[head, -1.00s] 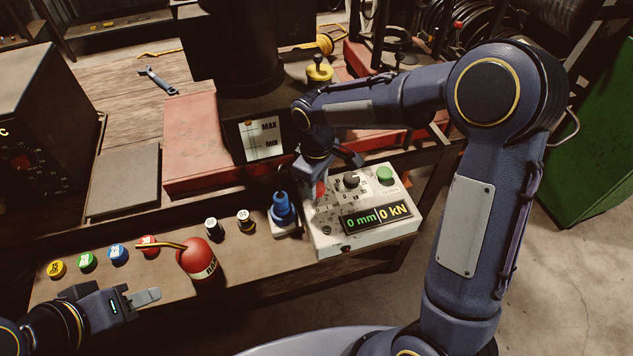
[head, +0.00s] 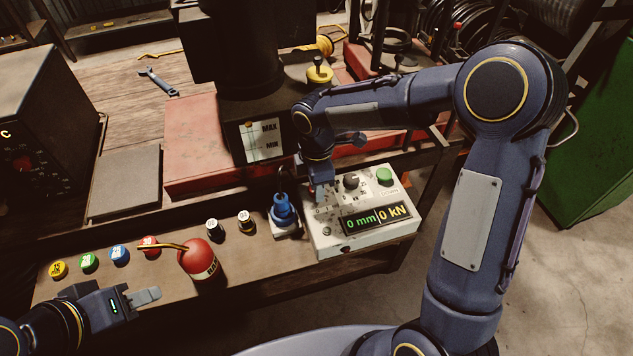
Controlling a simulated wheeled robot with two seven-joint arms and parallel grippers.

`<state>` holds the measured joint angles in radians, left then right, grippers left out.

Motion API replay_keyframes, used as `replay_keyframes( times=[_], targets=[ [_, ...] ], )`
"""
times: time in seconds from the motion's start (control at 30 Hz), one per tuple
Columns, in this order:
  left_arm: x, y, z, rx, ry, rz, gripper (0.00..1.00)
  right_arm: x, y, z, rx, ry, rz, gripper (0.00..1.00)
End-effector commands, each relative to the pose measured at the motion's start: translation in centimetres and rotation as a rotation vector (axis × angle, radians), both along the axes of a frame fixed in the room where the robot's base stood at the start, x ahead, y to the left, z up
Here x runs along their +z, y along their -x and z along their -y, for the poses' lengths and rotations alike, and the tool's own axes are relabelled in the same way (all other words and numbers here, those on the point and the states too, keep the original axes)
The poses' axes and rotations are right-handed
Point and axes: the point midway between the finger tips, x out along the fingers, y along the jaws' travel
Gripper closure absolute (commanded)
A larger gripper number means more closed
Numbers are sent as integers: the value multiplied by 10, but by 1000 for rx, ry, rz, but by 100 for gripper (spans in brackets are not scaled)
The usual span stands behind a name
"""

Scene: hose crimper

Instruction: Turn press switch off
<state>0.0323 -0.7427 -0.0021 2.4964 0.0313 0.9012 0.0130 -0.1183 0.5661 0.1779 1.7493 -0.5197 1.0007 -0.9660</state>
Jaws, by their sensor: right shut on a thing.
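The white press control box (head: 330,240) stands at the bench front, right of centre. It carries a green button (head: 384,175), a black knob (head: 351,180) and a display (head: 376,218) reading "0 mm" and "0 kN". My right gripper (head: 318,192) points down at the left part of the box's top face. It is shut on the press switch there, which the fingers and wrist mostly hide; its position cannot be read. My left gripper (head: 147,297) is low at the left, apart from the box and empty; its finger gap cannot be made out.
A blue fitting (head: 283,210) stands just left of the box. A red bottle (head: 199,260), two small black-sided pieces and several coloured caps line the bench front. The black press column (head: 248,60) rises behind. Floor is clear at right.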

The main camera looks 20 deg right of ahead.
Motion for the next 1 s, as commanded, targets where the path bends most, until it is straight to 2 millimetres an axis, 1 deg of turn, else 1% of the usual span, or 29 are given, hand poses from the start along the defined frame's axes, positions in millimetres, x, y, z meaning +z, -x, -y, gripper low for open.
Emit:
replay_keyframes(
  times=[0.2,0.67,0.7,0.83,1.0],
  targets=[
    [1,0,0,0,0,0,64,1,-1,0,50,-1,4,89],
    [1,0,0,0,0,0,64,1,-1,0,61,0,5,89],
    [1,0,0,0,0,0,64,1,-1,0,61,0,5,62],
    [1,0,0,0,0,0,64,1,-1,0,60,0,4,45],
    [1,0,0,0,0,0,64,1,0,0,60,0,2,44]
  ],
)
